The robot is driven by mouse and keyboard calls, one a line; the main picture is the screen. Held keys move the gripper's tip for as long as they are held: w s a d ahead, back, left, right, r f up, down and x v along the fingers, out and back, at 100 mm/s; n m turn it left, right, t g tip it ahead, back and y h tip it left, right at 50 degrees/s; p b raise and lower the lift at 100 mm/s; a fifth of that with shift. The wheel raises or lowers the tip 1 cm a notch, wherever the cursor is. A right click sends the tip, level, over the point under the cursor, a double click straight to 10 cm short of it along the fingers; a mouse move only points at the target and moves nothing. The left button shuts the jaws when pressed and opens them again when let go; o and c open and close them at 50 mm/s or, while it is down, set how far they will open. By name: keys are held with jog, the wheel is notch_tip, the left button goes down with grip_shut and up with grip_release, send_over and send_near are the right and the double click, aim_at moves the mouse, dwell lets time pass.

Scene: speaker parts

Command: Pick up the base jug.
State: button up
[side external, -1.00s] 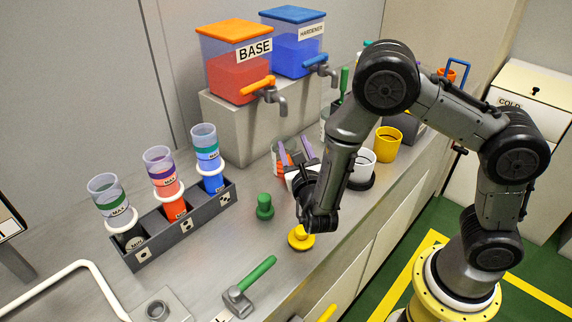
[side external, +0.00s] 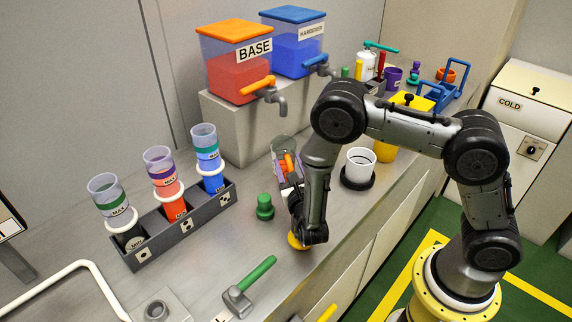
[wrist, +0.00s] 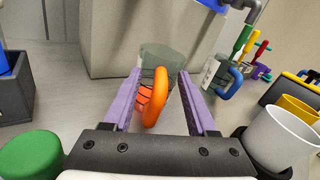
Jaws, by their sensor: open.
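The base jug is a clear jug (side external: 285,148) with an orange handle, standing on the bench near the tap of the red BASE tank (side external: 240,75). In the wrist view the jug (wrist: 162,60) is straight ahead, its orange handle (wrist: 155,98) facing me. My gripper (wrist: 158,80) is open, with its purple fingers on either side of the handle and a gap visible on both sides. In the side view my gripper (side external: 287,172) is low over the bench at the jug, and my wrist hides part of it.
A jug with a blue handle (wrist: 213,73) stands to the right in the wrist view. A green knob (side external: 265,207) is left of my wrist, and a white cup (side external: 360,165) is to its right. A rack (side external: 180,230) holds three beakers further left.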

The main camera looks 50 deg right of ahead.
jog(key=shift+c, duration=0.3)
grip_shut()
jog(key=shift+f, duration=0.1)
dwell(1.0)
